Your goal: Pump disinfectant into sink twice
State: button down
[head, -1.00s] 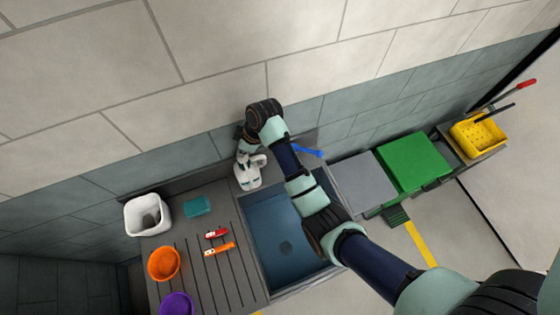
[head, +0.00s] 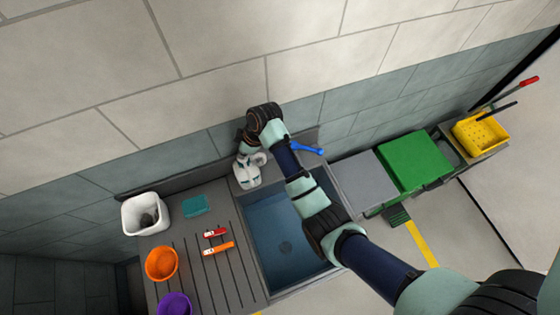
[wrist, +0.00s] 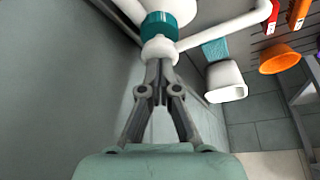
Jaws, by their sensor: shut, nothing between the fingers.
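The white disinfectant pump bottle (head: 248,178) stands at the back of the sink unit, beside the basin. In the wrist view its white pump head (wrist: 160,48) sits above a teal collar (wrist: 160,25), and the long white spout (wrist: 228,30) reaches to the right. My gripper (wrist: 160,72) is shut and empty, its fingertips at the top of the pump head and seemingly touching it. In the head view my gripper is mostly hidden behind my wrist, above the bottle. The dark blue sink basin (head: 270,220) is in front of the bottle, partly covered by my arm.
Left of the sink, the grooved drainboard (head: 200,275) holds a white container (head: 132,218), a teal sponge (head: 197,206), red and orange tools, an orange bowl (head: 161,264) and a purple bowl (head: 174,304). A blue item (head: 308,149) lies right of my arm. The wall is close behind.

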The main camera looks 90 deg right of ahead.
jog(key=shift+f, duration=0.4)
jog(key=shift+r, duration=0.1)
notch_tip(320, 180, up, 6)
jog(key=p, duration=0.6)
jog(key=shift+r, duration=0.2)
dwell(0.6)
